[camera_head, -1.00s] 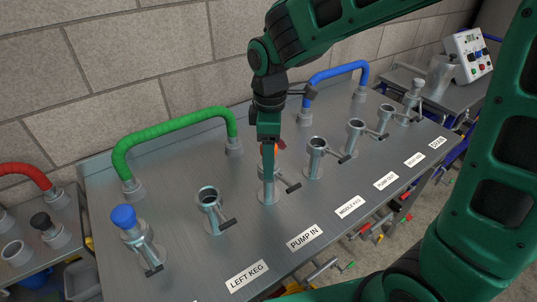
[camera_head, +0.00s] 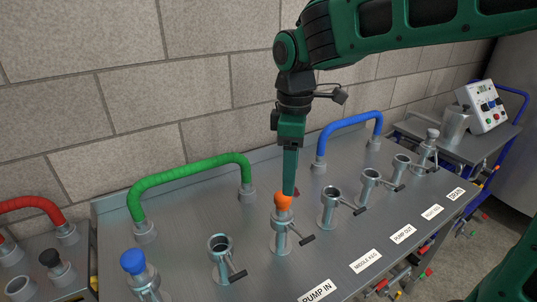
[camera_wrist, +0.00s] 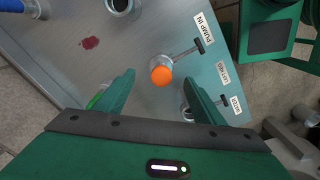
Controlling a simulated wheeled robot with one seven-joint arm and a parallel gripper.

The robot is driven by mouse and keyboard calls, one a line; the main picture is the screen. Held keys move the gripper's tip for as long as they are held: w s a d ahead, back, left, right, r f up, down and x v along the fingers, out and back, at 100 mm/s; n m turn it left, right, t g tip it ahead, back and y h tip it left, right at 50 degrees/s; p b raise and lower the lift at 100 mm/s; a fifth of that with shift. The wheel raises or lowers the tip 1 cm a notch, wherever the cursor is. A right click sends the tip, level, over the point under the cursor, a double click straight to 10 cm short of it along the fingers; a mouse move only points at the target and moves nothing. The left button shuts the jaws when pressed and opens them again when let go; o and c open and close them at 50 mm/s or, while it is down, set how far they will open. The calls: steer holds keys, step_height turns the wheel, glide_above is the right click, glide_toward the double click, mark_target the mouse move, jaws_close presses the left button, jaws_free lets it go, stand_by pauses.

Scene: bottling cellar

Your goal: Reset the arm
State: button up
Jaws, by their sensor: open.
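My green arm comes in from the upper right in the head view, and my gripper (camera_head: 290,185) points down over the metal bench (camera_head: 190,215). In the wrist view my gripper (camera_wrist: 117,92) has its two fingers spread apart with nothing between them. An orange-topped stub (camera_head: 283,202) stands upright on a valve port just in front of the fingers in the head view. In the wrist view its orange cap (camera_wrist: 161,75) lies ahead of the fingertips, apart from them.
A green hose (camera_head: 190,172) and a blue hose (camera_head: 348,122) arch along the back of the bench. Several open valve ports (camera_head: 331,207) stand in a row, with a blue-capped one (camera_head: 133,262) at left. A control box (camera_head: 484,105) stands at far right. A red spot (camera_wrist: 90,42) marks the bench.

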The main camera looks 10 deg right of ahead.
steer(key=s+d+f+m, duration=0.1)
steer(key=s+d+m, duration=0.3)
steer(key=d, duration=0.5)
steer(key=s+d+f+m, duration=0.1)
steer(key=s+d+m, duration=0.2)
steer(key=d+m, duration=0.45)
steer(key=s+d+f+m, duration=0.5)
steer(key=s+d+m, duration=0.4)
steer(key=s+d, duration=0.3)
steer(key=shift+s, duration=1.1)
steer(key=shift+w+f, duration=0.15)
steer(key=shift+w+f, duration=0.2)
steer(key=shift+w, duration=0.3)
